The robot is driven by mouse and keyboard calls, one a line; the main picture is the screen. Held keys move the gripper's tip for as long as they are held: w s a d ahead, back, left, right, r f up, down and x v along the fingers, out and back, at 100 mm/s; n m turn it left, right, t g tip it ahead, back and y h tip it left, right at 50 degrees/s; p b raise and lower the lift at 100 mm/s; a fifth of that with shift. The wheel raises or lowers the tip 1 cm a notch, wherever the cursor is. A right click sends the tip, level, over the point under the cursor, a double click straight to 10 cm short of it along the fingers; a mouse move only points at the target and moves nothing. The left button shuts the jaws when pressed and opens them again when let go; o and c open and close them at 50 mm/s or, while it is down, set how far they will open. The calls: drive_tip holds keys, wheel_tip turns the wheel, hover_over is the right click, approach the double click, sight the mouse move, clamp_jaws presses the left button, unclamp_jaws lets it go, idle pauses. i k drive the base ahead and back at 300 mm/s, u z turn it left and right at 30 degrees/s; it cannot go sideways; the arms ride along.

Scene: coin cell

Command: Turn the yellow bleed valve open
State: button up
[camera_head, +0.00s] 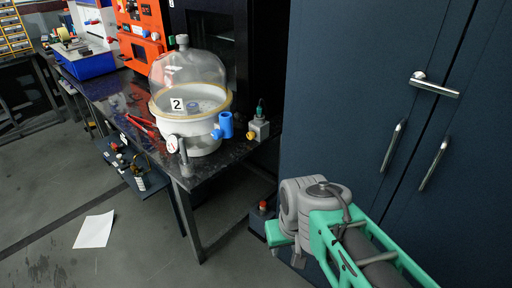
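A clear bell-jar chamber (188,70) with a white base stands on the dark bench, marked with a "2" label. A second small yellow part (251,135) shows on a grey block to the right; I cannot tell from here which is the bleed valve or how far either is turned. My green and grey arm reaches in from the lower right, well apart from the chamber. My gripper is not visible.
The black bench (205,168) ends in a corner just in front of the chamber. A pressure gauge (172,144) and red-handled tool (142,122) are near its left. Dark blue cabinets (340,90) with metal handles block the right. White paper (94,230) lies on open floor.

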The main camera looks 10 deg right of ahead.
sight(251, 135)
drive_tip(key=u, duration=1.4)
drive_tip(key=i, duration=0.85)
drive_tip(key=z, duration=1.8)
